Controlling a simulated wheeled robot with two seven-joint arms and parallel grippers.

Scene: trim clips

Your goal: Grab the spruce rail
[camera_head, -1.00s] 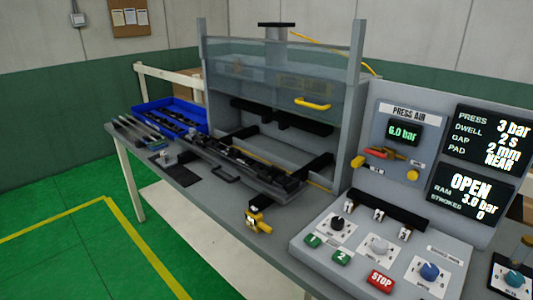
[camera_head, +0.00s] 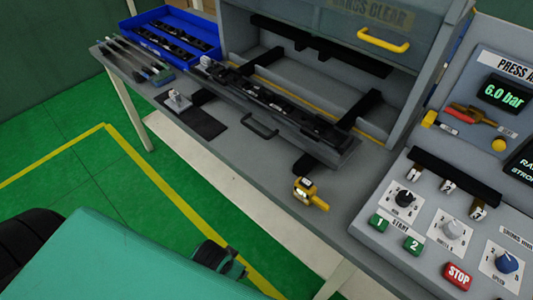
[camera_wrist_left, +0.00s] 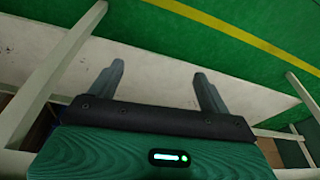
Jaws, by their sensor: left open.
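Several long thin rails (camera_head: 132,58) lie side by side at the far left end of the bench; one has a green end (camera_head: 163,76). At this size I cannot tell for sure which is the spruce rail. My left gripper (camera_wrist_left: 160,88) is open in the left wrist view, with nothing between its two grey fingers. It points at the pale floor strip and green floor, away from the rails. In the head view my teal left arm comes in at the bottom left, below the bench; its fingers are not clear there. My right gripper is not in view.
A blue bin (camera_head: 205,58) with dark parts stands behind the rails. A grey carrier (camera_head: 345,155) with black trim lies before the open press, under its raised guard with a yellow handle (camera_head: 383,40). A yellow device (camera_head: 309,194) sits near the front edge. Control panels stand right.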

